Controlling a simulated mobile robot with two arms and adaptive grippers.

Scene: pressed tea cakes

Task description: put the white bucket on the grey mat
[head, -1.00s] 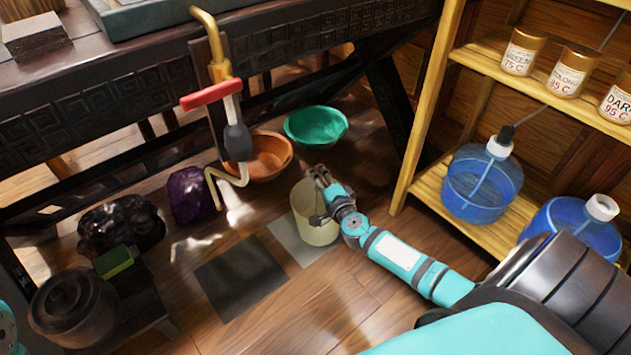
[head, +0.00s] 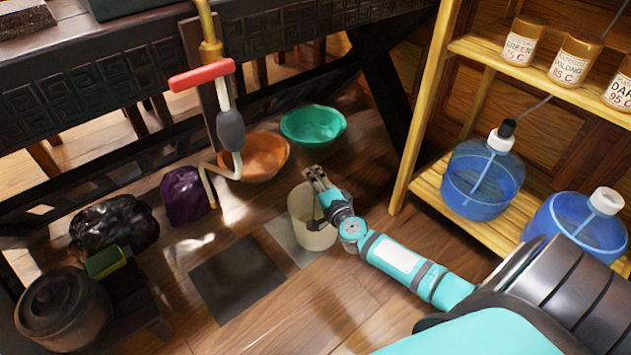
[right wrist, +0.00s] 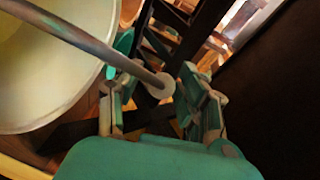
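The white bucket (head: 308,232), cream-coloured, appears upright in the head view. Its lower part overlaps the right side of the light grey mat (head: 284,239); I cannot tell whether it rests there or hangs just above. My right gripper (head: 317,176) is at the bucket's upper right rim. In the right wrist view the bucket (right wrist: 45,75) fills the left. Its rod-like handle (right wrist: 95,50) runs to a round knob between my right gripper's fingers (right wrist: 158,88). The fingers stand apart, with gaps beside the knob. My left gripper is out of view.
A dark mat (head: 237,279) lies left of the grey one. Behind are an orange bowl (head: 262,160), a green bowl (head: 314,126) and a purple bag (head: 185,196). A wooden shelf (head: 428,181) with blue water jugs stands right. Bare floor lies in front.

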